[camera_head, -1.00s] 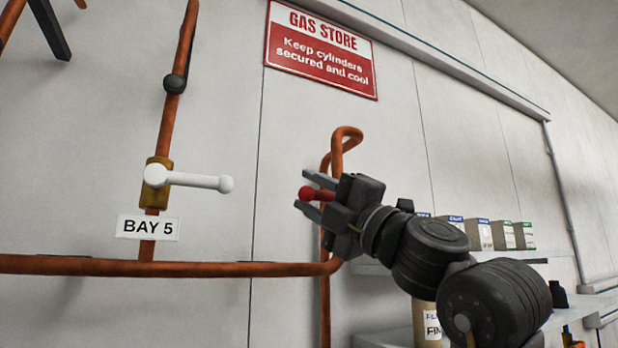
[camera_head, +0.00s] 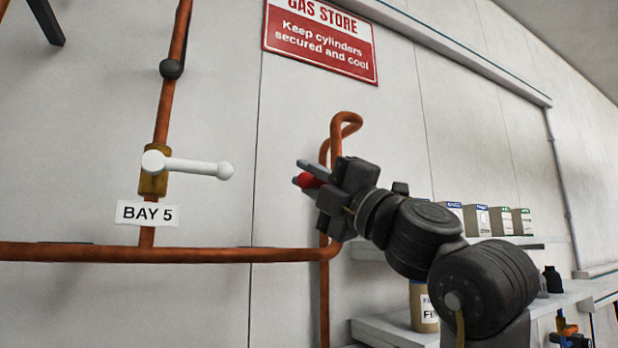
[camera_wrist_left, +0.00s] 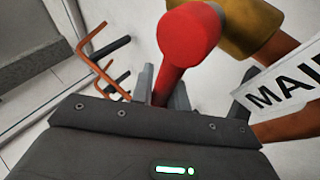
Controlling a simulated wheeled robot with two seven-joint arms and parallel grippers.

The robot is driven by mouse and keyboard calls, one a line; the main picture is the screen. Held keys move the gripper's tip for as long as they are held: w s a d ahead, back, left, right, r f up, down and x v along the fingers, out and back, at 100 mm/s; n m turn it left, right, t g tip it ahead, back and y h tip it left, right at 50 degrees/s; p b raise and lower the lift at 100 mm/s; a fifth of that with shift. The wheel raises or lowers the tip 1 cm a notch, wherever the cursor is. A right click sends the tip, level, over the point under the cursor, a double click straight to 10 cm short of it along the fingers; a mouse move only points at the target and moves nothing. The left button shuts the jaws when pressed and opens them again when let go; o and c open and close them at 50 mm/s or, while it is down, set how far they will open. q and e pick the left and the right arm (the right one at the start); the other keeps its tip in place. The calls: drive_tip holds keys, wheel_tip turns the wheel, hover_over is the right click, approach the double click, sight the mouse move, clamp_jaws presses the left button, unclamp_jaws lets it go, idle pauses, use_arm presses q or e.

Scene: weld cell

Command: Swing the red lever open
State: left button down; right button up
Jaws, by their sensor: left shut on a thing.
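The red lever shows in the left wrist view (camera_wrist_left: 188,42) as a thick red bar with a rounded end, beside a brass valve body (camera_wrist_left: 245,25). In the head view only a small red part of the lever (camera_head: 309,180) shows between the fingers of my left gripper (camera_head: 303,172). The gripper is shut on the lever. The gripper and arm hide the rest of the lever and its valve in the head view. My right gripper is not in view.
A white lever (camera_head: 195,167) on another brass valve stands left, above a "BAY 5" label (camera_head: 147,213). Copper pipes (camera_head: 150,253) run along the wall. A shelf with several boxes (camera_head: 476,220) stands at the right. A label reading "MAI" (camera_wrist_left: 285,95) is near the red lever.

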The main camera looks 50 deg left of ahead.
use_arm(q)
drive_tip(key=shift+m+t, duration=0.3)
drive_tip(key=shift+t, duration=0.1)
drive_tip(key=shift+w+d+r+m+t+y+b, duration=0.1)
drive_tip(key=shift+w+r+m+t+y+b, duration=0.15)
drive_tip(key=shift+r+m+t+b, duration=1.2)
drive_tip(key=shift+w+d+f+m+t+y+b, duration=0.25)
drive_tip(key=shift+m+t+b, duration=0.55)
drive_tip(key=shift+m+t, duration=1.65)
drive_tip(key=shift+w+a+r+m+t+y+b, duration=0.1)
drive_tip(key=shift+w+r+m+t+b, duration=0.2)
drive_tip(key=shift+r+m+t+b, duration=1.5)
drive_tip(key=shift+f+m+g+p, duration=0.4)
drive_tip(key=shift+f+m+p, duration=0.25)
drive_tip(key=shift+f+m, duration=0.2)
